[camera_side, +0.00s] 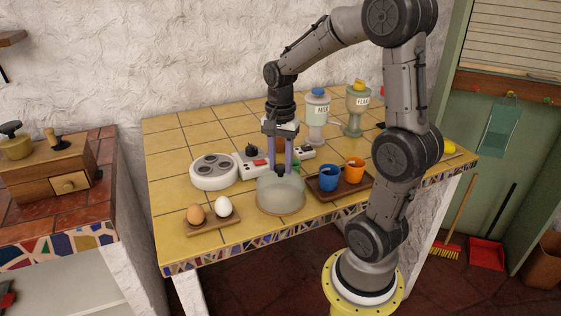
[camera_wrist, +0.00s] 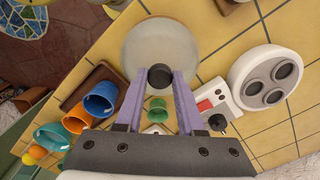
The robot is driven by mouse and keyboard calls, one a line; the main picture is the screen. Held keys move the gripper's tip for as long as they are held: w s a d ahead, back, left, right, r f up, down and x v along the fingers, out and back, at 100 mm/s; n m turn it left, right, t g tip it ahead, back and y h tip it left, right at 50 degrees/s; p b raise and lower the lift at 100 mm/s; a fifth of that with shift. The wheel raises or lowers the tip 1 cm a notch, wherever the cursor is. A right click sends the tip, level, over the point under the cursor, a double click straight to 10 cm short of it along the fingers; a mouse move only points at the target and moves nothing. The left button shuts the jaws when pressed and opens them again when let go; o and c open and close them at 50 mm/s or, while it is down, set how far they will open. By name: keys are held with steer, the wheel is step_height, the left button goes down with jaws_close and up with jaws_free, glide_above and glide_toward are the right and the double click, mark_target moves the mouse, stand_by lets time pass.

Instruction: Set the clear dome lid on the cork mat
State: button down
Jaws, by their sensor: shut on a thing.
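The clear dome lid (camera_side: 281,197) is a pale, see-through bowl shape with a black knob on top, near the counter's front edge. It also shows in the wrist view (camera_wrist: 160,42), with its black knob (camera_wrist: 160,77) between the fingertips. My gripper (camera_side: 281,170), with purple fingers, is shut on that knob from above; it also shows in the wrist view (camera_wrist: 159,78). The lid hangs upright below the fingers. I cannot tell whether its rim touches the counter. I cannot make out the cork mat in either view.
An egg board (camera_side: 212,223) is left of the lid and a cup tray (camera_side: 328,194) is close on its right. A white round unit (camera_side: 214,184) and a red-switched white box (camera_side: 255,163) stand behind.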

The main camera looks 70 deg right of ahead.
steer(key=shift+c, duration=2.2)
jaws_free()
steer(key=shift+r, duration=0.1)
steer(key=shift+r, duration=3.45)
